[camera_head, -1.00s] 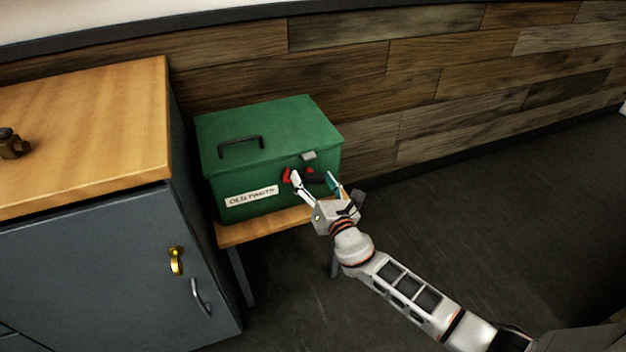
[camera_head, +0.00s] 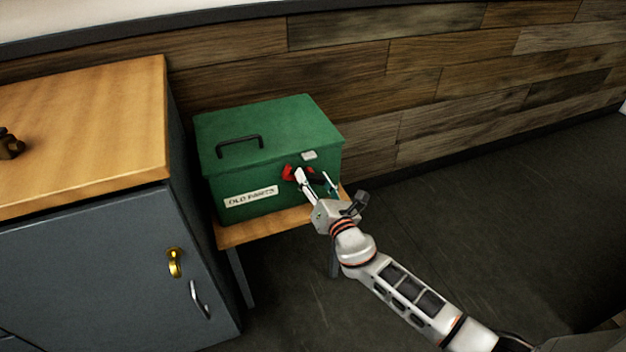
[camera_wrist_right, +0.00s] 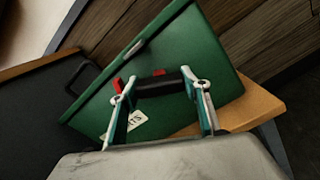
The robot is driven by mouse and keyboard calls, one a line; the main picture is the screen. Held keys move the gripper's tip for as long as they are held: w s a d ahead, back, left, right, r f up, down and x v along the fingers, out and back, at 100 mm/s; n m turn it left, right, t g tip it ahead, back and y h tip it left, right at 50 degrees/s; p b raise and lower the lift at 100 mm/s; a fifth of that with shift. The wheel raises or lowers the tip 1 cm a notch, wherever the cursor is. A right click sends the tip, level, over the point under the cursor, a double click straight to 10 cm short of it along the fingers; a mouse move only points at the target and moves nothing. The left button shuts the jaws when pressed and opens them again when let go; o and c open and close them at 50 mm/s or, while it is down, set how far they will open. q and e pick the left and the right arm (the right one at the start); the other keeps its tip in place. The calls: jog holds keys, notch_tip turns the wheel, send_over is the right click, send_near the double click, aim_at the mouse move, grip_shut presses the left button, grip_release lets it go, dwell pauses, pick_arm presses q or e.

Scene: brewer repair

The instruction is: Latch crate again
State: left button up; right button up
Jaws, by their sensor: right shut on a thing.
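The green crate (camera_head: 225,180) with an "OLD PARTS" label stands with its lid down on a small wooden bench. A pale metal catch plate (camera_head: 309,155) sits at the lid's front edge. Below it is a latch with red parts (camera_head: 288,172) and a black bar (camera_wrist_right: 160,85). My right gripper (camera_head: 315,179) is at the crate's front. In the right wrist view, the right gripper (camera_wrist_right: 160,92) has its fingers at both ends of the black bar, shut on it. The fingers partly hide the latch. My left gripper is not in view.
A grey cabinet (camera_head: 100,260) with a wooden top stands close on the left, with a brass lock and a handle. The wooden bench (camera_head: 240,233) is under the crate. A plank wall (camera_head: 440,80) is behind. The floor on the right is clear.

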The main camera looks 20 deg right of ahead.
jog(key=m, duration=0.1)
jog(key=m+b, duration=0.1)
jog(key=shift+f+m, duration=0.25)
jog(key=shift+m, duration=1.05)
jog(key=shift+r+m+b, duration=0.15)
jog(key=shift+m+b, duration=0.15)
jog(key=shift+m, duration=0.6)
jog(key=m, duration=0.4)
jog(key=shift+r+m, duration=0.1)
jog(key=shift+m, duration=0.2)
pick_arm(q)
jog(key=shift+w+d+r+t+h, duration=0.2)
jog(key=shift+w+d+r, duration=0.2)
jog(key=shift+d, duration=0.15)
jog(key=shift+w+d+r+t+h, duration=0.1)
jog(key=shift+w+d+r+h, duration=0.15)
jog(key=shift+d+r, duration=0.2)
pick_arm(e)
jog(key=shift+m, duration=0.7)
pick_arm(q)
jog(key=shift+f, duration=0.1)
pick_arm(e)
jog(key=o, duration=1.6)
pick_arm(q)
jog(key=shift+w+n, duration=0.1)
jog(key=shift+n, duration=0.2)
